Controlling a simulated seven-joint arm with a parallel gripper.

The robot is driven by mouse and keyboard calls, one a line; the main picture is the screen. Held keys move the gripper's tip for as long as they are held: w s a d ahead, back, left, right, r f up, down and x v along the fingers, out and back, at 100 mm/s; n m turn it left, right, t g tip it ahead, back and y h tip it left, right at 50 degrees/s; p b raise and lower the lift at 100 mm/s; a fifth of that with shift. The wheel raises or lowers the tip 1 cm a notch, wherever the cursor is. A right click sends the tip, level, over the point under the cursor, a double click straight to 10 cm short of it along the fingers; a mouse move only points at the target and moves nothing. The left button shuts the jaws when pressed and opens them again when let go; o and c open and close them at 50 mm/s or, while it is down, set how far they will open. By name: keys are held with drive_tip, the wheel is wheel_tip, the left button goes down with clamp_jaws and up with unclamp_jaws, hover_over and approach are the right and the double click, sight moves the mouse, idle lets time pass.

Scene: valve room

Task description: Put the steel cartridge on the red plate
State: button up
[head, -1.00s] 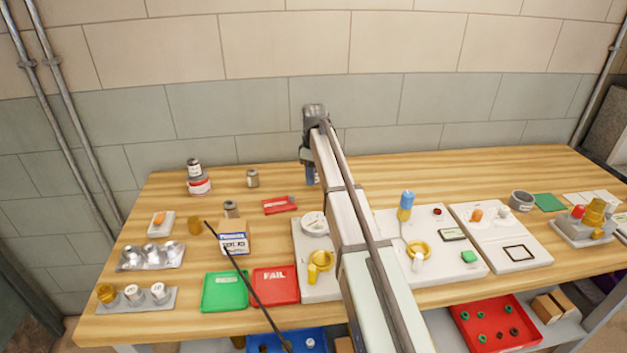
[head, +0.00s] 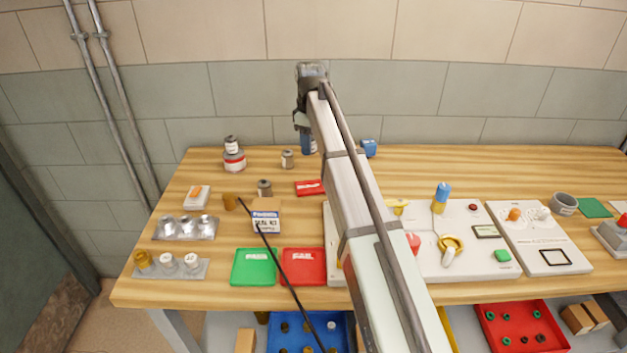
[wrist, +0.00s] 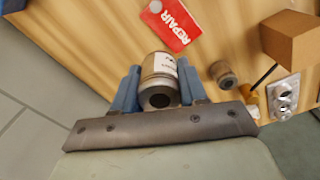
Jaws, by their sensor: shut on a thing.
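My gripper (wrist: 158,66) is shut on a steel cartridge (wrist: 160,72), a grey metal cylinder with a white label and a dark open end. The red plate (head: 304,268), a flat tray with pale lettering, lies at the front of the bench beside a green one. It is well apart from the gripper, and the arm passes close to its right. A smaller red card marked REPAIR (wrist: 172,24) lies nearer; it also shows in the head view (head: 310,187).
A cardboard box (head: 266,216), an amber piece (head: 229,201) and a green plate (head: 254,268) are also left. White panels (head: 470,262) fill the right.

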sight(312, 185)
drive_tip(key=shift+m, duration=0.3)
drive_tip(key=shift+s+d+f, duration=0.1)
drive_tip(key=shift+s+f, duration=0.35)
drive_tip(key=shift+f, duration=1.3)
drive_tip(key=shift+s+d+f, duration=0.1)
drive_tip(key=shift+s+f, duration=0.35)
drive_tip(key=shift+f, duration=1.3)
drive_tip(key=shift+s+d+f, duration=0.1)
drive_tip(key=shift+s+f, duration=0.35)
drive_tip(key=shift+f, duration=1.3)
drive_tip(key=shift+f, duration=0.1)
drive_tip(key=o, duration=1.3)
drive_tip(key=shift+c, duration=0.2)
wheel_tip(312, 185, up, 12)
